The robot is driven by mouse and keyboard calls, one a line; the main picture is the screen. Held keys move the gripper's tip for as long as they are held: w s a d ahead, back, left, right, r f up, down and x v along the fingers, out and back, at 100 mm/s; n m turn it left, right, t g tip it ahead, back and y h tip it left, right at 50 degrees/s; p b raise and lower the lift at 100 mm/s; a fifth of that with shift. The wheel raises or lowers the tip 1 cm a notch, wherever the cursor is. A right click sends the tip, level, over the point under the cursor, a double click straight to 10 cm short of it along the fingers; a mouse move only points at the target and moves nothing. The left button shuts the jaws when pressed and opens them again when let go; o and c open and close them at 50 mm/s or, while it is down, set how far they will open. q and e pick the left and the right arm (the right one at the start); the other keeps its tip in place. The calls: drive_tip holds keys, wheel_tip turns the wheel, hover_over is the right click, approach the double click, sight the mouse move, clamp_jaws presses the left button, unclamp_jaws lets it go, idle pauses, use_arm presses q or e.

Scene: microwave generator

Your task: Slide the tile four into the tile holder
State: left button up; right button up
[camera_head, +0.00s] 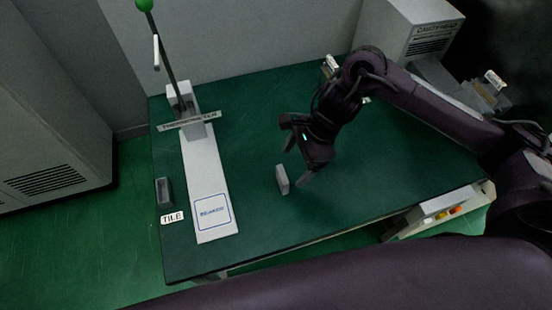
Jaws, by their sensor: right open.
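A small grey tile (282,180) stands upright on the green table, near the middle of its front half. I cannot read a number on it. My right gripper (294,165) is just above and beside the tile, its fingers open and pointing down to the left. Whether a finger touches the tile, I cannot tell. The tile holder (164,192) is a small dark box with a recess at the table's left edge, with a white "TILE" label (172,218) in front of it. My left gripper is not in view.
A white plate (207,165) with a blue-framed label lies right of the holder, with a green-knobbed lever (165,55) at its back. Grey equipment (405,30) stands behind the table at the right. A panel with coloured buttons (440,212) is at the front right. Table between plate and tile is clear.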

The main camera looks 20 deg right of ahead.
sight(282, 178)
drive_tip(key=shift+w+f, duration=0.15)
drive_tip(key=shift+w, duration=0.2)
drive_tip(key=shift+a+f, duration=0.2)
drive_tip(key=shift+f, duration=0.15)
drive_tip(key=shift+s+a+f+p, duration=0.3)
drive_tip(key=shift+a+f+p, duration=0.05)
drive_tip(key=shift+f+p, duration=0.15)
drive_tip(key=shift+s+a+f+p, duration=0.3)
drive_tip(key=shift+a+f+p, duration=0.05)
drive_tip(key=shift+f, duration=0.1)
drive_tip(key=p+x, duration=0.1)
drive_tip(key=x, duration=0.2)
drive_tip(key=shift+w+a+f, duration=0.15)
drive_tip(key=shift+f, duration=0.35)
drive_tip(key=c, duration=1.1)
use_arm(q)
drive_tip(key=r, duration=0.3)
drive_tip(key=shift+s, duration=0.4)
use_arm(e)
drive_tip(key=shift+c, duration=0.2)
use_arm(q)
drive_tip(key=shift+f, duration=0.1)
use_arm(e)
drive_tip(key=shift+r, duration=0.1)
